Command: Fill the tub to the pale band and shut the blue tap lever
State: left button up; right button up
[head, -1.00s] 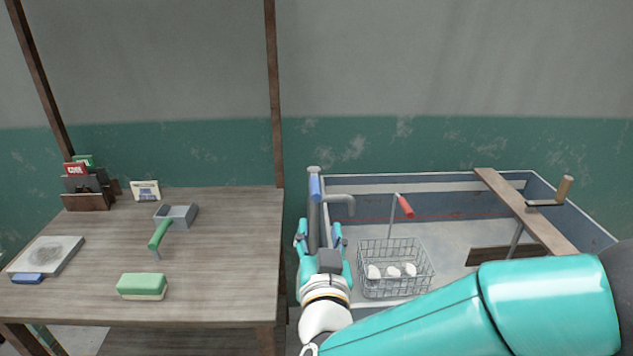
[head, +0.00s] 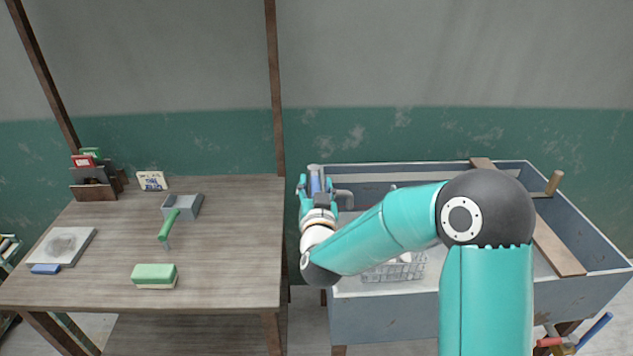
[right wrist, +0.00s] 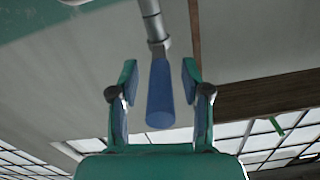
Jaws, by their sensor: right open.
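The tub (head: 390,309) stands at the right of the head view, a blue-grey basin with a pale band (head: 400,177) along its inner back wall. My arm hides much of its inside, and I cannot tell the water level. The tap's grey spout (head: 344,194) reaches over the tub's left end; I see no clear stream. The blue tap lever (head: 315,182) is on the tap's pipe. My right gripper (head: 317,186) is at the lever. In the right wrist view, the lever (right wrist: 160,97) lies between the open fingers (right wrist: 159,68), with gaps on both sides. My left gripper is out of view.
A wire basket (head: 405,270) is partly hidden behind my arm in the tub. A wooden plank (head: 556,250) crosses the tub's right side. The wooden table (head: 225,265) at left holds a green sponge (head: 154,273), a grey tray and a green-handled tool.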

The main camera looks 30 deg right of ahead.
jog(key=shift+w, duration=0.1)
grip_shut()
dwell(0.3)
